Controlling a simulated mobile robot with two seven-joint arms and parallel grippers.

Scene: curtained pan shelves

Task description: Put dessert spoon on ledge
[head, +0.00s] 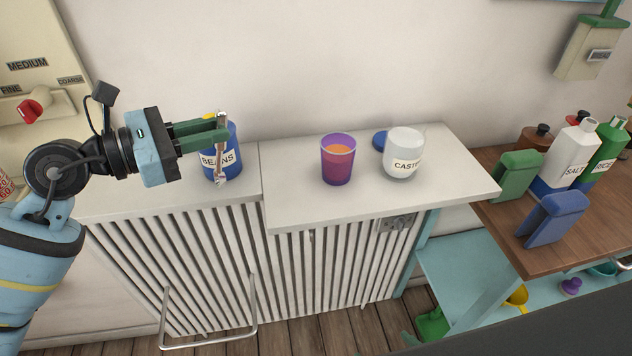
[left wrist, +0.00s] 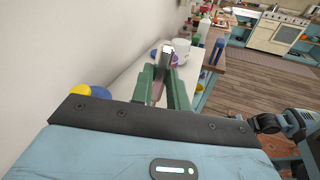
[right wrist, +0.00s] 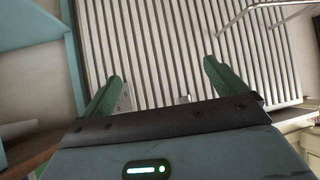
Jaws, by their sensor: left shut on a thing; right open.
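My left gripper (head: 221,130) is shut on a slim dessert spoon (head: 220,162). The spoon hangs roughly upright in front of the blue beans jar, above the left part of the white ledge (head: 300,207). In the left wrist view the spoon (left wrist: 167,58) shows between the two green fingers (left wrist: 166,88), with a shiny end and a brownish part. Whether it touches the ledge is not clear. My right gripper (right wrist: 163,80) is open and empty, in front of a white slatted cover; it is out of the head view.
Ledge front centre is clear. A wooden table (head: 500,220) with bottles stands right.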

